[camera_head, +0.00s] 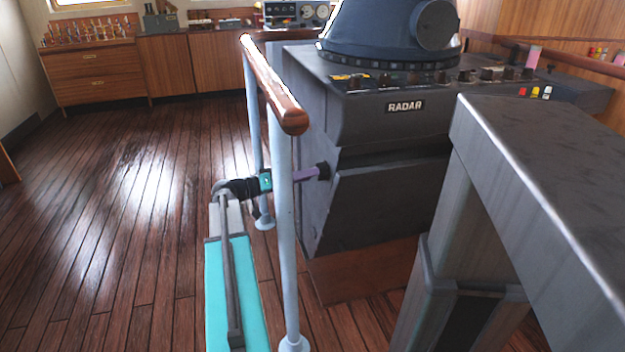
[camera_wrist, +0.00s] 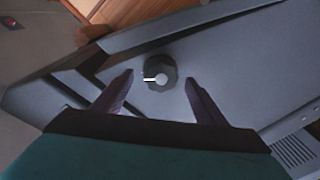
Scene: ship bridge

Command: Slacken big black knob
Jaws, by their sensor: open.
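The big black knob (camera_wrist: 159,76) is on the grey side panel of the radar console (camera_head: 375,200). In the wrist view it is dark and faceted, with a pale centre and a short white line pointing left. In the head view the knob (camera_head: 323,170) shows small at the console's left side. My gripper (camera_wrist: 160,82) is open, with one finger left of the knob and one right of it. I cannot tell how far the fingers are from the panel.
A wooden handrail (camera_head: 272,85) on pale posts (camera_head: 284,240) stands close beside my arm in the head view. A grey desk (camera_head: 560,170) stands at the right. Wooden cabinets (camera_head: 100,70) line the back. The plank floor (camera_head: 110,200) at the left is clear.

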